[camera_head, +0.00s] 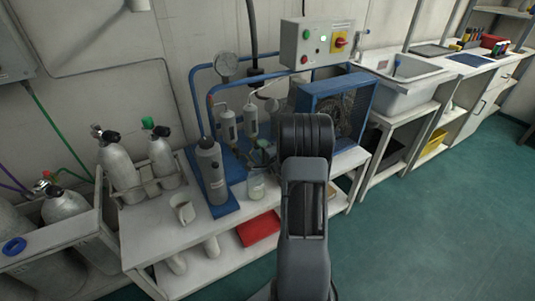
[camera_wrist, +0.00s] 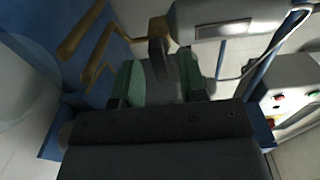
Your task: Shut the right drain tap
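In the wrist view, my gripper (camera_wrist: 163,82) has its two green-padded fingers spread apart. A small dark grey part with a brass top, which looks like a drain tap (camera_wrist: 158,48), stands just beyond and between the fingertips. I cannot tell whether the fingers touch it or how its handle is turned. A grey cylinder with a pale label (camera_wrist: 225,24) is close by, to the right of the tap. In the head view, two grey filter cylinders hang on the blue compressor frame, a left one (camera_head: 228,126) and a right one (camera_head: 250,119).
Brass pipes (camera_wrist: 86,30) run along the blue frame at the wrist view's upper left. A control box (camera_head: 318,43) hangs above. The green floor at right is clear.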

